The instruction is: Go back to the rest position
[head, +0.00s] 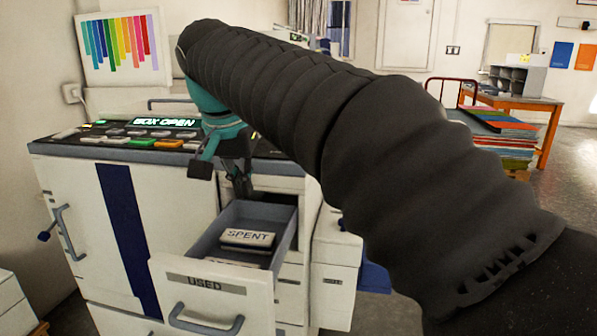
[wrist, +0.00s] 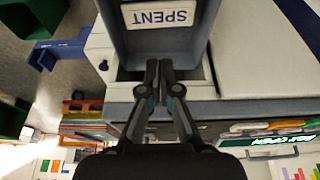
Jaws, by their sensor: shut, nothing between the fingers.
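My gripper (wrist: 158,75) is shut and empty, its two fingertips together in the wrist view. In the head view my gripper (head: 238,180) hangs at the end of my black-sleeved arm, above the back of an open drawer labelled USED (head: 205,285). The drawer also shows in the wrist view (wrist: 150,45). A block marked SPENT (head: 248,237) lies inside the drawer, apart from the fingers. It also shows in the wrist view (wrist: 160,15). A second pale block (head: 232,262) lies nearer the drawer front, partly hidden. My arm hides part of the machine's right side.
The white machine (head: 170,225) has a key panel (head: 130,135) and a lit display reading BOX OPEN (head: 163,122). A colour chart (head: 120,45) stands behind it. At right are a stack of coloured sheets (head: 505,140) and an orange table (head: 550,130). Floor at far right is clear.

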